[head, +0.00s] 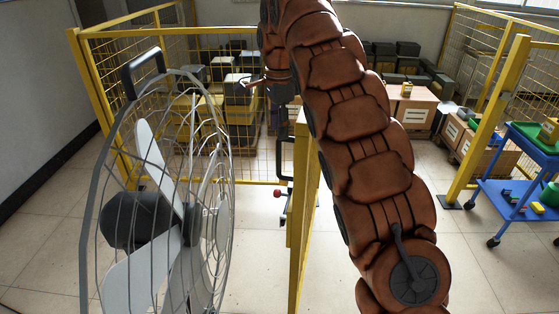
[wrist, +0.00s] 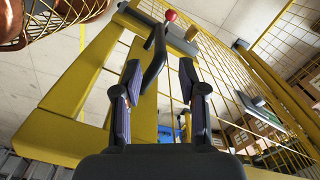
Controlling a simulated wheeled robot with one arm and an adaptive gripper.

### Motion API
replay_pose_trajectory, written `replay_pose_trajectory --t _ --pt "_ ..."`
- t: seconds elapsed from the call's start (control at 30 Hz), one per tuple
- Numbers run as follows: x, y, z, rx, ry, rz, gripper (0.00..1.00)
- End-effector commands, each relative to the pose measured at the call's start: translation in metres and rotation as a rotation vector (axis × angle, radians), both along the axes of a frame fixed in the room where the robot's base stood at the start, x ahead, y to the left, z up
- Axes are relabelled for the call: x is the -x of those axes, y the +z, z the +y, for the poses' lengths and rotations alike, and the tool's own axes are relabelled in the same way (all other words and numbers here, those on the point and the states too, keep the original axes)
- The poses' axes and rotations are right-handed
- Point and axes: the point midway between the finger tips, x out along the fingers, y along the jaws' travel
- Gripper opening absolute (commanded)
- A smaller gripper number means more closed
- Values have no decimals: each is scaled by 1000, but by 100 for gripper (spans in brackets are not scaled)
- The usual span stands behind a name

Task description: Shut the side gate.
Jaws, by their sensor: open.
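The side gate (head: 301,215) is a yellow-framed mesh panel. In the head view it is seen nearly edge-on, standing out toward me from the fence line, so it is open. Its black handle (head: 279,158) is on the left face, with a red knob (head: 277,193) below. In the wrist view my gripper (wrist: 160,66) is open, and the curved black handle (wrist: 155,48) runs between its fingers, nearer the left finger. Whether the fingers touch it I cannot tell. The red knob (wrist: 171,15) also shows beyond them. My arm hides part of the gate and opening in the head view.
A large caged fan (head: 150,215) stands close on the left. Yellow mesh fence (head: 105,110) surrounds stacked boxes (head: 415,107) behind. A yellow post (head: 488,120) and a blue cart (head: 515,190) stand on the right. Tiled floor between is clear.

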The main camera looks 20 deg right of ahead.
Motion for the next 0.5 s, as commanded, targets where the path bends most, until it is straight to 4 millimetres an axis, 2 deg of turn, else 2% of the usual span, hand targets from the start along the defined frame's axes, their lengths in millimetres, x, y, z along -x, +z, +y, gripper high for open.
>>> replay_pose_trajectory --t 0.03,0.5 --pt "0 -10 -2 3 -2 0 41" --pt "1 -49 0 2 -1 2 41"
